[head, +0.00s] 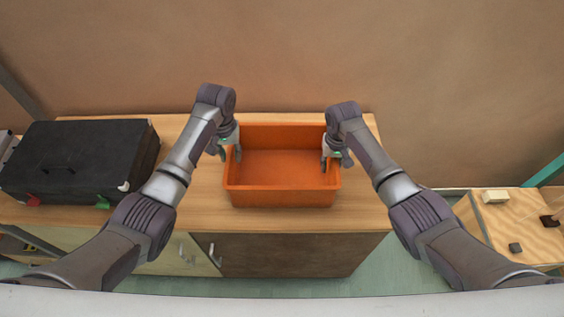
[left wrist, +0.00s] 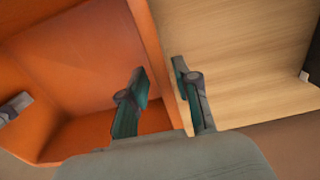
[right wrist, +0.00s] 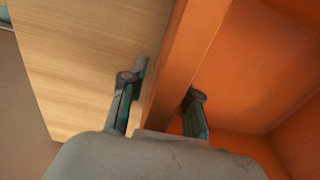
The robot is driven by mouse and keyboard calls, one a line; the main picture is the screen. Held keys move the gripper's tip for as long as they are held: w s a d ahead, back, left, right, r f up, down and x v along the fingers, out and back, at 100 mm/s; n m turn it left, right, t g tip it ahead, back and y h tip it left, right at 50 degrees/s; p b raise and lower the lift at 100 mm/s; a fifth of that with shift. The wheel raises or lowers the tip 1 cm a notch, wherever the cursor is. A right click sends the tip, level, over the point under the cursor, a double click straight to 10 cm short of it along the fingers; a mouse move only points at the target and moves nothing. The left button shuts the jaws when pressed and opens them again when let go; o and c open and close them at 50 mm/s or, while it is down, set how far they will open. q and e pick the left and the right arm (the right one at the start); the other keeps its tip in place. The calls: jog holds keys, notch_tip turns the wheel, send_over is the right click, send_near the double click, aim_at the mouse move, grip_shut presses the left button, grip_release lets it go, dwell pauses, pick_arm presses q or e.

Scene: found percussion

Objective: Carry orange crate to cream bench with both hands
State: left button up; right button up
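The orange crate (head: 280,198) sits upright and looks empty on the wood-topped cabinet (head: 190,200). My left gripper (head: 230,153) straddles its left wall, one finger inside and one outside; that wall (left wrist: 150,40) runs between the fingers in the left wrist view, with a gap visible on the inner side. My right gripper (head: 335,162) straddles the right wall the same way; the wall (right wrist: 190,50) shows between its fingers, with a gap on the outer side. Both look open. I cannot make out a cream bench for certain.
A lower wooden surface (head: 520,235) with small blocks is at the right, beyond a floor gap. A brown wall (head: 300,60) rises behind.

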pick_arm(q)
notch_tip(320, 180, up, 6)
jog(key=shift+r, duration=0.25)
pick_arm(e)
notch_tip(320, 180, up, 12)
dwell(0.3)
dwell(0.5)
